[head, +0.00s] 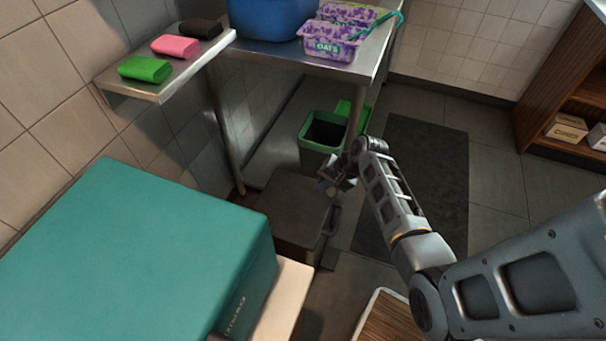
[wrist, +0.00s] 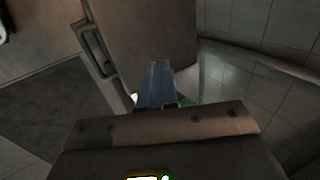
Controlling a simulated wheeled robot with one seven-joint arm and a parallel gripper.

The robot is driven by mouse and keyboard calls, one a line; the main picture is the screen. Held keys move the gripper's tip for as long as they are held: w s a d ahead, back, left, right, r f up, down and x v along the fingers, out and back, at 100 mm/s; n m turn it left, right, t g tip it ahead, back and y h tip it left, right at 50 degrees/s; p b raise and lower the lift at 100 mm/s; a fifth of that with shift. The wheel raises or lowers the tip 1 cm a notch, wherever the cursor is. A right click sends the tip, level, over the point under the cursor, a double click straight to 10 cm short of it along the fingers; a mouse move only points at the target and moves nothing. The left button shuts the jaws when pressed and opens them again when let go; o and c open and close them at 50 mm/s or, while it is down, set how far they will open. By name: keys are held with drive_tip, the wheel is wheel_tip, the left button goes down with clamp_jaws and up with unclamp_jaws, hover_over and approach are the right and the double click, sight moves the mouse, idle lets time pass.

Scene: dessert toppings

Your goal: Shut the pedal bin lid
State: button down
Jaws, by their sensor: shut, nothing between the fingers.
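A dark brown bin (head: 290,205) stands on the floor below the steel table. Its flat top looks down over the body, with a handle on the right side and a pedal-like piece (head: 330,258) at its foot. In the wrist view its brown panel (wrist: 155,30) and handle (wrist: 95,45) show. My gripper (head: 326,186) is shut and empty, at the bin's far right edge; the wrist view shows its closed fingers (wrist: 157,78) in front of the brown panel. I cannot tell whether they touch it.
A green bin (head: 308,142) with its lid raised and dark inside stands behind my gripper. The steel table (head: 352,70) carries a blue container (head: 265,15) and purple oats tubs (head: 328,45). A large teal box (head: 120,240) fills the left foreground. A dark mat (head: 430,165) lies right.

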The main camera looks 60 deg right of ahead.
sight(337, 225)
drive_tip(key=shift+s+d+f+t+y+b, duration=0.2)
drive_tip(key=shift+s+f+t+b, duration=1)
drive_tip(key=shift+f+b, duration=2)
drive_tip(key=shift+s+d+f+t+y+b, duration=0.15)
drive_tip(key=shift+s+d+f+t+b, duration=0.4)
drive_tip(key=shift+s+f+b, duration=1.9)
drive_tip(key=shift+s+d+f+t+y+b, duration=0.15)
drive_tip(key=shift+s+f+t+b, duration=0.75)
drive_tip(key=shift+f+b, duration=3.05)
drive_tip(key=shift+w+a+f+t, duration=0.15)
drive_tip(key=shift+w+f+t, duration=0.1)
drive_tip(key=shift+f, duration=0.05)
drive_tip(key=shift+r, duration=0.1)
